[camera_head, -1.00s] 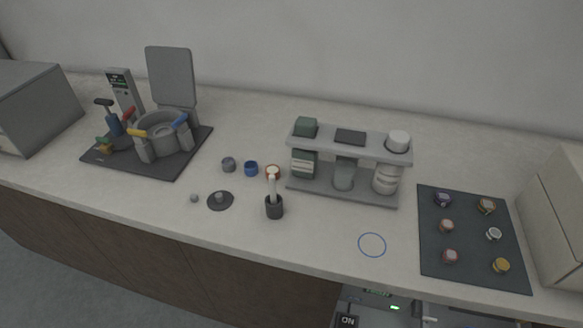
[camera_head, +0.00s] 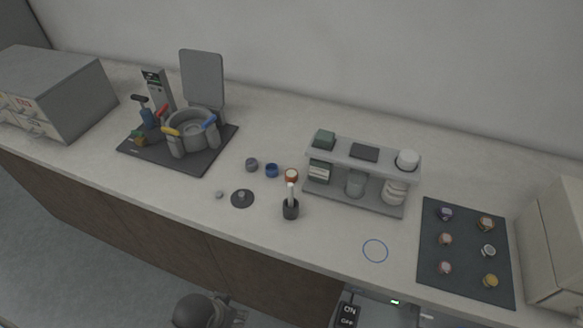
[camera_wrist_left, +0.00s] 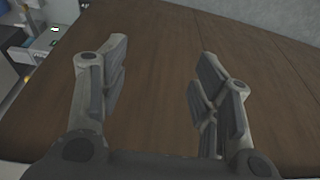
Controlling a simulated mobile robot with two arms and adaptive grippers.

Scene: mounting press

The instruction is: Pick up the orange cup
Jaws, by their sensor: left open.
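A small cup with an orange-red rim and pale inside, the orange cup (camera_head: 291,175), stands on the counter in the head view. It is just behind a dark holder (camera_head: 291,210) with a white-handled tool upright in it, which stands close in front. A blue cup (camera_head: 272,170) and a grey cup (camera_head: 252,164) stand to its left. My left gripper (camera_wrist_left: 163,52) is open and empty in the left wrist view, facing the brown cabinet front. In the head view my left arm shows at the bottom edge, in front of the counter and well away from the cup. My right gripper is out of view.
A grey two-level rack (camera_head: 355,196) stands right of the cup. A dark disc with a knob (camera_head: 242,198) lies left of the holder. The press (camera_head: 190,130) on its dark mat is further left. A dark mat (camera_head: 435,268) with several round pieces lies right. The front counter strip is mostly clear.

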